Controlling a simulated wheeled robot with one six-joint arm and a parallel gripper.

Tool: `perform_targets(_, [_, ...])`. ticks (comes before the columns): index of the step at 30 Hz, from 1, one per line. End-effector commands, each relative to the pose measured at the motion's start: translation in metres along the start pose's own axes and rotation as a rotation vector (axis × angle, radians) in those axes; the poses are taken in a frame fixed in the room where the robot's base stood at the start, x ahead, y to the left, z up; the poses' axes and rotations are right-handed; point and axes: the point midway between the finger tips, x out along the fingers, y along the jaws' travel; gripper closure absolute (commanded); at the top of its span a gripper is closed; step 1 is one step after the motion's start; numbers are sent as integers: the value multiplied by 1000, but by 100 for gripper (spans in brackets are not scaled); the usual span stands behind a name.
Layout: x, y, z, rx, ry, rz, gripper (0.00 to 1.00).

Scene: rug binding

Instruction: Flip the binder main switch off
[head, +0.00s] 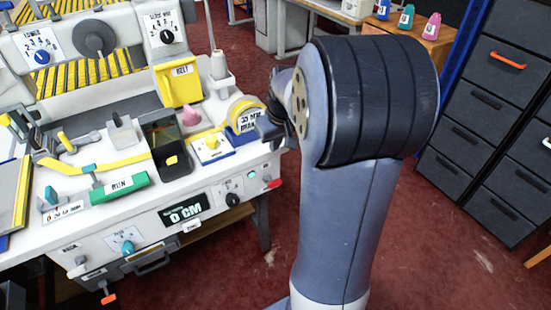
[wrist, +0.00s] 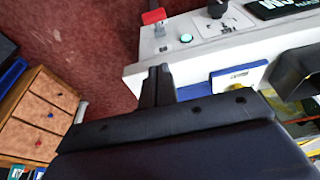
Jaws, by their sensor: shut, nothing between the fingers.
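A red lever (head: 272,184), likely the main switch, sits at the right end of the binder's front panel (head: 155,240), beside a lit green lamp (head: 252,175). In the wrist view the red lever (wrist: 153,17) sticks out from the panel near the top, with the green lamp (wrist: 186,38) to its right. I cannot read any label on it. My gripper (wrist: 160,70) is shut and empty. Its fingertips lie near the edge of the binder, below the red lever in the picture and apart from it. In the head view my arm hides most of the gripper.
A black knob (head: 232,199) and a dark display reading 0 CM (head: 185,211) are left of the lamp. A yellow button on a blue-edged base (head: 211,143) and a tape roll (head: 246,112) stand on top. Grey drawers (head: 480,140) line the right. Red floor is open between.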

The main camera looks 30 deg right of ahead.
Motion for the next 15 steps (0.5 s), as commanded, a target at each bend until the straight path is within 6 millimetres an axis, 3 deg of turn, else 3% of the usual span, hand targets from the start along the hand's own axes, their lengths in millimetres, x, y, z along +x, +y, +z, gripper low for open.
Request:
perform_targets(14, [97, -1, 2, 0, -5, -2, 100])
perform_targets(15, [101, 0, 8, 1, -4, -2, 100])
